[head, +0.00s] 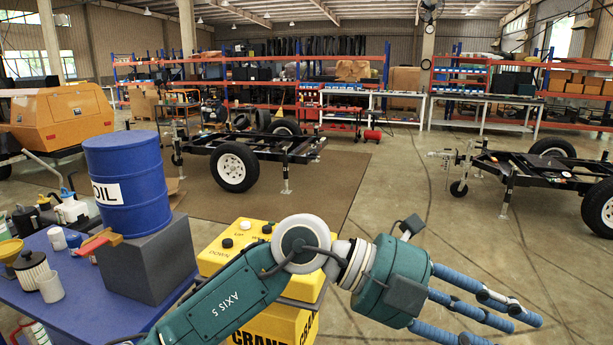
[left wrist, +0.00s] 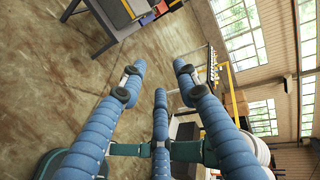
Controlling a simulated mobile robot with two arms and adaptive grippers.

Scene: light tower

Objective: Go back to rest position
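In the head view my left arm comes in from the lower left. Its three-fingered left gripper (head: 508,312) points right, with blue segmented fingers. The fingers are spread in the left wrist view (left wrist: 158,78), with nothing between them, so it is open and empty. The gripper is in the air over the floor, to the right of the yellow crane control box (head: 237,234). My right gripper is in neither view.
A blue oil drum (head: 126,186) stands on a grey block (head: 150,262) on a blue table (head: 85,308) at left, beside small containers. Black trailer frames (head: 262,152) stand further back. The concrete floor (head: 400,205) beyond my gripper is clear.

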